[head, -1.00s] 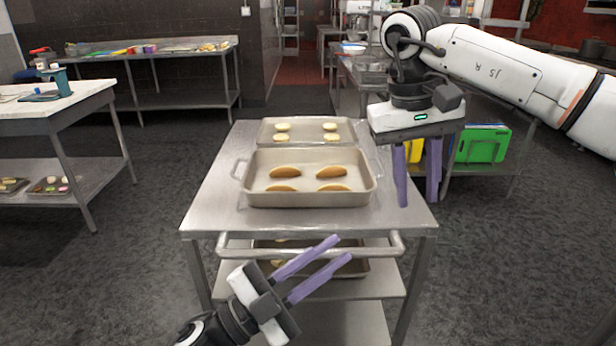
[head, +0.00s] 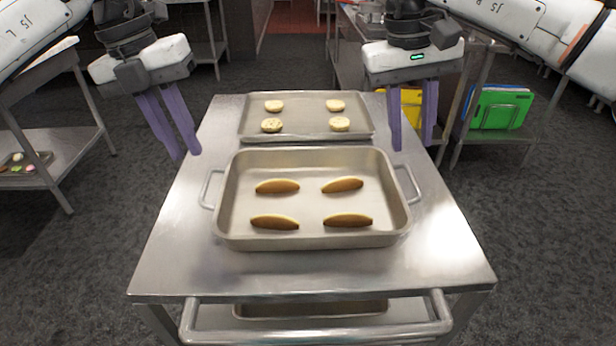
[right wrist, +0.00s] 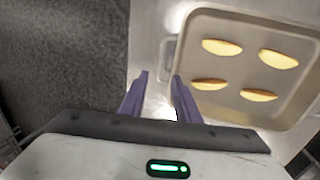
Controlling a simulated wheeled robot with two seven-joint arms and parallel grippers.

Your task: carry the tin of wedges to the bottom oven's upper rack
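The tin of wedges (head: 313,240) is a deep metal roasting pan with a loop handle at each end. It sits on the steel trolley top and holds several brown-edged wedges (head: 277,187). My left gripper (head: 186,154) is open and empty, above and beyond the tin's left handle (head: 207,190). My right gripper (head: 412,148) is open and empty, above and slightly beyond the right handle (head: 413,184). In the right wrist view its fingertips (right wrist: 158,78) are apart near one handle (right wrist: 168,52), with nothing between them. The oven is not in view.
A shallow tray (head: 306,137) with several pale round pieces lies just behind the tin on the trolley (head: 180,240). A push bar (head: 315,333) runs along the trolley's near edge. A lower shelf holds another tray (head: 310,310). Side benches stand left and right, with floor between.

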